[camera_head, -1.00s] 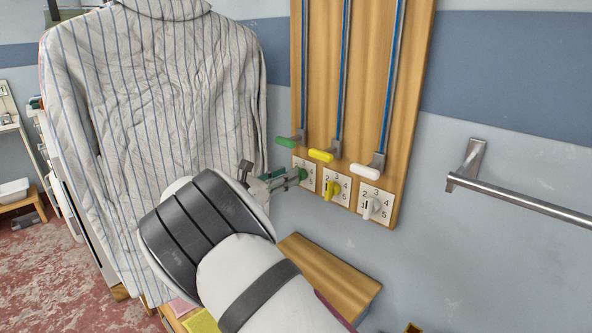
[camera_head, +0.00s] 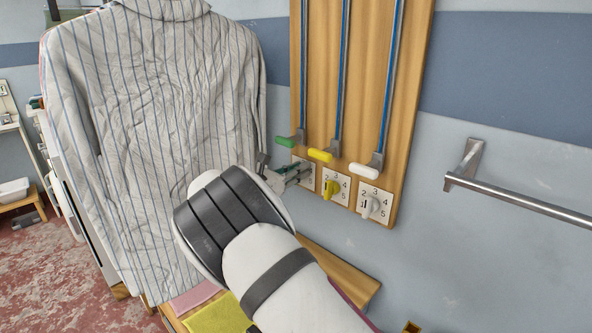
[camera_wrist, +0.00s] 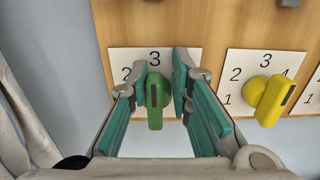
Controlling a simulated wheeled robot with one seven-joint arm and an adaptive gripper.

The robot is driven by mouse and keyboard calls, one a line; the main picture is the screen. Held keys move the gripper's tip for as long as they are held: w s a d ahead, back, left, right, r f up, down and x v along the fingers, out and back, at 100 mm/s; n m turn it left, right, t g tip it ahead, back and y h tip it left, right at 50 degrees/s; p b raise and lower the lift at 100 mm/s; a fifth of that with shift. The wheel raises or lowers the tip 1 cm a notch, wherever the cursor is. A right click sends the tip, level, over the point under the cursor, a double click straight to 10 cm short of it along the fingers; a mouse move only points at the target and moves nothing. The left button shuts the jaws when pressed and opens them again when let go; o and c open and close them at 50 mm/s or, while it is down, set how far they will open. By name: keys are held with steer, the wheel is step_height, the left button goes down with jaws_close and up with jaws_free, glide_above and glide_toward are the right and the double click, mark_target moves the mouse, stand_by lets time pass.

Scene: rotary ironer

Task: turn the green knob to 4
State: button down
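The green knob (camera_wrist: 155,102) sits on a white numbered plate (camera_wrist: 119,58) in the wrist view. Its bar hangs straight down in that picture, below the printed 3. The 2 shows partly at left; the other numbers are hidden by the fingers. My gripper (camera_wrist: 161,70) is open, with its teal fingers on either side of the knob. The left finger is very close to it, and a gap shows at the right finger; contact cannot be told. In the head view my gripper (camera_head: 288,175) is at the leftmost plate (camera_head: 307,168) and hides the green knob.
A yellow knob (camera_head: 331,190) and a white knob (camera_head: 371,208) are on plates to the right. Green (camera_head: 287,142), yellow (camera_head: 320,156) and white (camera_head: 364,170) handles hang above. A striped shirt (camera_head: 160,130) is close at left, a metal rail (camera_head: 520,201) at right.

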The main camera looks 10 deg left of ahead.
steer(key=shift+a+r+y, duration=0.15)
steer(key=shift+a+y, duration=0.15)
steer(key=shift+a, duration=0.15)
stand_by(0.4)
steer(key=shift+m, duration=0.4)
steer(key=m, duration=0.4)
steer(key=shift+s+d+m+b, duration=0.25)
steer(key=shift+d+m+b, duration=0.05)
steer(key=shift+d+b, duration=0.1)
steer(key=m, duration=0.4)
steer(key=f+m, duration=0.1)
steer(key=m, duration=0.1)
steer(key=shift+s+d+b, duration=0.25)
steer(key=shift+d+b, duration=0.05)
steer(key=shift+b, duration=0.1)
steer(key=shift+m, duration=0.3)
steer(key=c, duration=1.6)
jaws_free()
steer(key=shift+c, duration=0.2)
steer(key=shift+d+f, duration=0.25)
